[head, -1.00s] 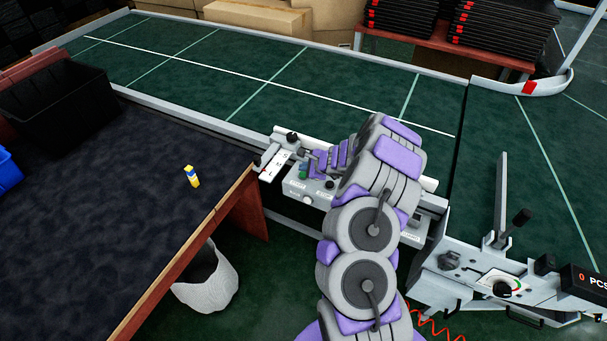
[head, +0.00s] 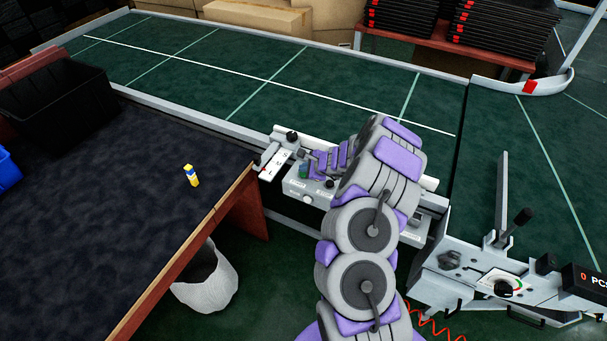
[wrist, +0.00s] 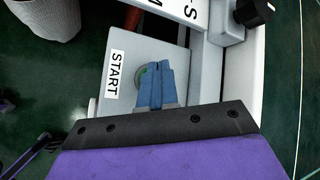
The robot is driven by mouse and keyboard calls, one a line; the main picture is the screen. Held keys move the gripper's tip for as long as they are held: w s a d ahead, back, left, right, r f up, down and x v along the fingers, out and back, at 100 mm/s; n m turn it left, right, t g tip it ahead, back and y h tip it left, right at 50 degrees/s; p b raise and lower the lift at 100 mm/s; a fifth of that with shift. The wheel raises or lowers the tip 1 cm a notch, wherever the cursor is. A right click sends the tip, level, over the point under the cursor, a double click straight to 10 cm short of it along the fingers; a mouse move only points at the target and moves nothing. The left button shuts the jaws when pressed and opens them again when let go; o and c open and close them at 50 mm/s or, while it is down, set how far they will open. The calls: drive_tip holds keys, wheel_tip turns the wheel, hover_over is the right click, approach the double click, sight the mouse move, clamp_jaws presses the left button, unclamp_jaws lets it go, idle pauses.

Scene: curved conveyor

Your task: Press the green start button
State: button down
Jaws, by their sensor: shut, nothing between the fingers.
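A white label reading START (wrist: 115,74) is left of the button on the grey control box (wrist: 97,100). My gripper (wrist: 153,68) is shut and empty, its two blue fingers side by side over the button. I cannot tell whether the tips touch it. In the head view the control box (head: 297,186) sits at the conveyor's near edge, partly behind my arm.
The green conveyor (head: 200,65) runs behind the box. A grey machine with a dial (head: 470,270) is at right.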

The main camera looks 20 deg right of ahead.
drive_tip(key=shift+f, duration=0.4)
idle(0.7)
idle(0.3)
drive_tip(key=shift+r+p, duration=0.55)
drive_tip(key=shift+r, duration=0.3)
drive_tip(key=shift+r+p, duration=1.9)
drive_tip(key=shift+r, duration=0.7)
drive_tip(key=shift+f, duration=0.1)
